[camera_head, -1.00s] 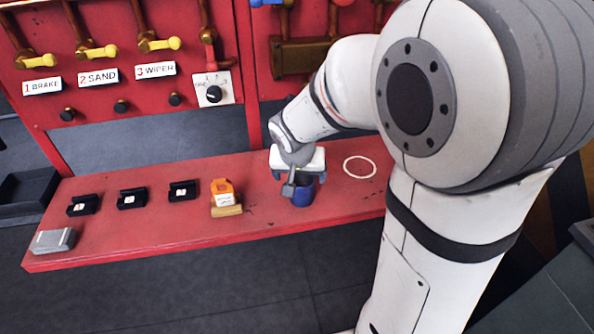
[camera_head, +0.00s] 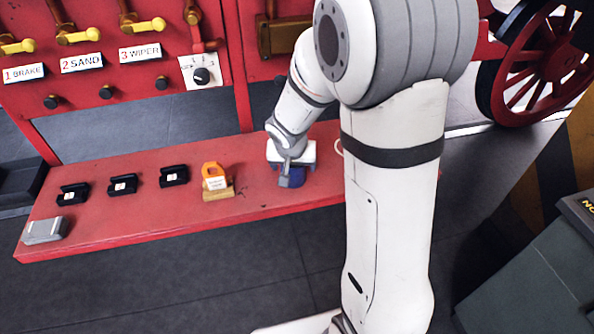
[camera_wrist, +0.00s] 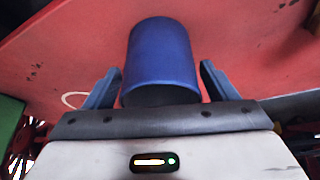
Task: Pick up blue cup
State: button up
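The blue cup (camera_head: 294,178) stands on the red bench (camera_head: 110,226), partly hidden behind my gripper (camera_head: 288,172) in the head view. In the wrist view the blue cup (camera_wrist: 161,58) sits between the two fingers of my gripper (camera_wrist: 161,82). The fingers are spread, with a visible gap on each side of the cup, and touch neither side. The lower part of the cup in that view is dark and partly hidden by the gripper body.
An orange item (camera_head: 214,177) on a tan block stands left of the cup. Several black holders (camera_head: 122,184) and a grey box (camera_head: 46,230) lie farther left. A red panel with yellow-handled levers (camera_head: 142,25) rises behind the bench.

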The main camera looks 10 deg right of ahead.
jog(key=c, duration=0.9)
jog(key=shift+r, duration=0.1)
